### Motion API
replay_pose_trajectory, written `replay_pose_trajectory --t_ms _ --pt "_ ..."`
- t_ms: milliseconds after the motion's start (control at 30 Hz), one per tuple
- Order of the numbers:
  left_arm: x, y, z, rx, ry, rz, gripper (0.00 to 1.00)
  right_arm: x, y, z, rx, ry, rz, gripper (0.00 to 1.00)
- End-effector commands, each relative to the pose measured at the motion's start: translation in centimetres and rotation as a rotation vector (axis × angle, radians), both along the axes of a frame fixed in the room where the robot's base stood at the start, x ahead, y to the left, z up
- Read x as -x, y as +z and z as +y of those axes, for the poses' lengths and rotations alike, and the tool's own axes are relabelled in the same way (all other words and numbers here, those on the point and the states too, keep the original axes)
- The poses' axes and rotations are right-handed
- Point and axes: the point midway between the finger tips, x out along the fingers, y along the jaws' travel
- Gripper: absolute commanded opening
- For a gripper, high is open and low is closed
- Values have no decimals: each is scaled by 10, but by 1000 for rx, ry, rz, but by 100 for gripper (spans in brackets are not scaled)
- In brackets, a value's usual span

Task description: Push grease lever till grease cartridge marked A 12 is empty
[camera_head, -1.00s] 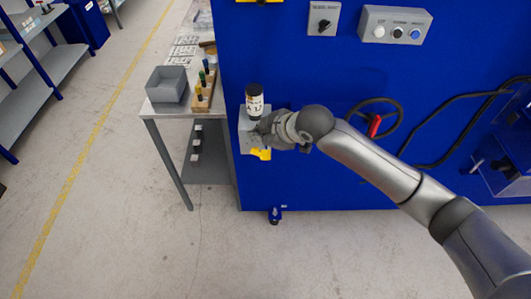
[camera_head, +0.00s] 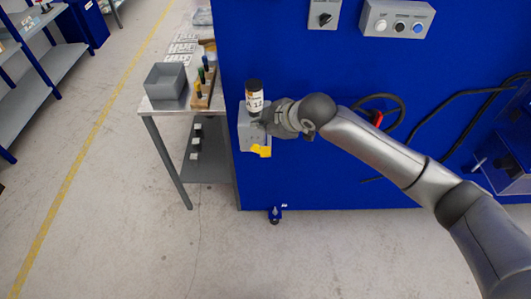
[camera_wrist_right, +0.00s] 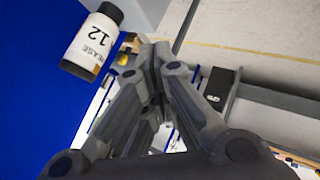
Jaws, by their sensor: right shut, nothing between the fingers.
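My right gripper (camera_head: 262,121) is shut and empty, just below and right of the cartridge; contact is unclear. Its fingers show in the wrist view (camera_wrist_right: 152,58).
The blue cabinet (camera_head: 320,170) fills the right side, with switches, a button box (camera_head: 397,20) and a black hose (camera_head: 440,156). A side table (camera_head: 160,109) on the left carries a grey bin (camera_head: 166,85) and a wooden rack of cartridges (camera_head: 204,92). Open floor lies in front.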

Motion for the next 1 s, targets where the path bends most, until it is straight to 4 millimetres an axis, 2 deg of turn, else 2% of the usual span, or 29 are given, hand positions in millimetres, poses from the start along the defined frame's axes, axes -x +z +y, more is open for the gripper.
replay_pose_trajectory --t_ms 33,333,600,1000 --pt "0 -13 0 0 0 0 40 0 -13 0 0 0 0 0" --pt "0 -56 -1 1 0 0 40 0 -50 0 1 1 0 0" --pt "0 -59 -1 1 1 0 40 0 -69 0 0 0 0 0" --pt "0 -59 -1 1 1 0 40 0 -70 0 0 0 0 0"
